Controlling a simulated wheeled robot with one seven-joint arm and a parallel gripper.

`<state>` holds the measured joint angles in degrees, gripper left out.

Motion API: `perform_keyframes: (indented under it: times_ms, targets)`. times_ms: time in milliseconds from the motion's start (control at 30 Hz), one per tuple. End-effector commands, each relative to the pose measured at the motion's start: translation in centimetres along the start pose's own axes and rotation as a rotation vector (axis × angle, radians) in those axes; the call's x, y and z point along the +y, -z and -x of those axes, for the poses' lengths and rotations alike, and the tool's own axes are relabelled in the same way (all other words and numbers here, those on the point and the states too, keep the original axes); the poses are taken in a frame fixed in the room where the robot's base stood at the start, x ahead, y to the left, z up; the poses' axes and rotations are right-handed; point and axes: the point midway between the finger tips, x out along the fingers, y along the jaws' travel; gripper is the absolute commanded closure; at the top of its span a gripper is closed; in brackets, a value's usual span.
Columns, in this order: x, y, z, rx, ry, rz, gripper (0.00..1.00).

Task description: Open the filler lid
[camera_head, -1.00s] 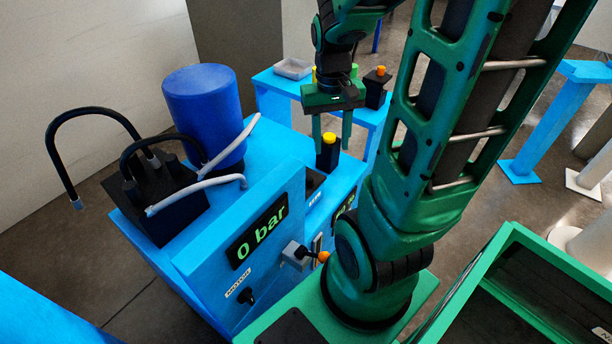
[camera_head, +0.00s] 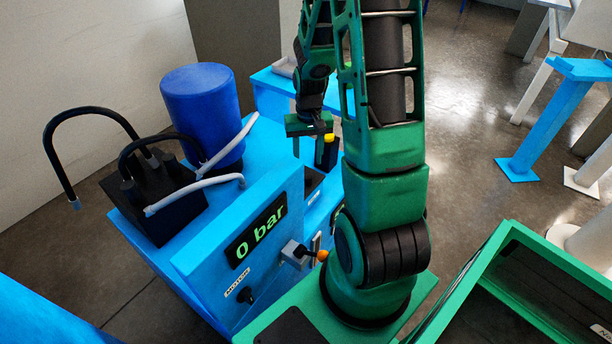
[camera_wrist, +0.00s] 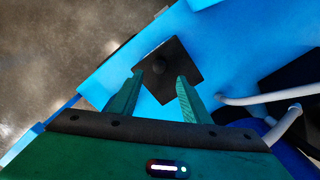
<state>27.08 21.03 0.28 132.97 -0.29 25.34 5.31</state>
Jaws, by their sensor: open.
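A black square lid (camera_wrist: 180,56) with a round knob (camera_wrist: 159,66) lies flat on the blue machine top in the wrist view. It looks closed. My gripper (camera_wrist: 160,78) is open and empty, with its two green fingers pointing toward the lid, one on each side of the knob in the picture. The gap between fingertips and knob cannot be judged. In the head view my gripper (camera_head: 310,146) hangs over the far right part of the blue machine (camera_head: 262,178). A dark patch there may be the lid, partly hidden.
A blue drum (camera_head: 203,105), grey hoses (camera_head: 195,196) and a black block (camera_head: 165,210) stand on the machine's left. A yellow-capped black item (camera_head: 328,152) is close to my gripper. The display (camera_head: 262,230) reads 0 bar. A green-framed bin (camera_head: 505,240) is at right.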

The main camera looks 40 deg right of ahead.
Motion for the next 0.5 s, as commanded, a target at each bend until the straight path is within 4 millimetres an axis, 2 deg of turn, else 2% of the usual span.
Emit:
perform_keyframes:
  times_ms: [200,500]
  targets:
    - [0.1,-0.1,-3.8,-0.005,-0.001,0.000,0.57]
    - [0.1,-0.1,-7.5,-0.003,-0.001,0.001,0.57]
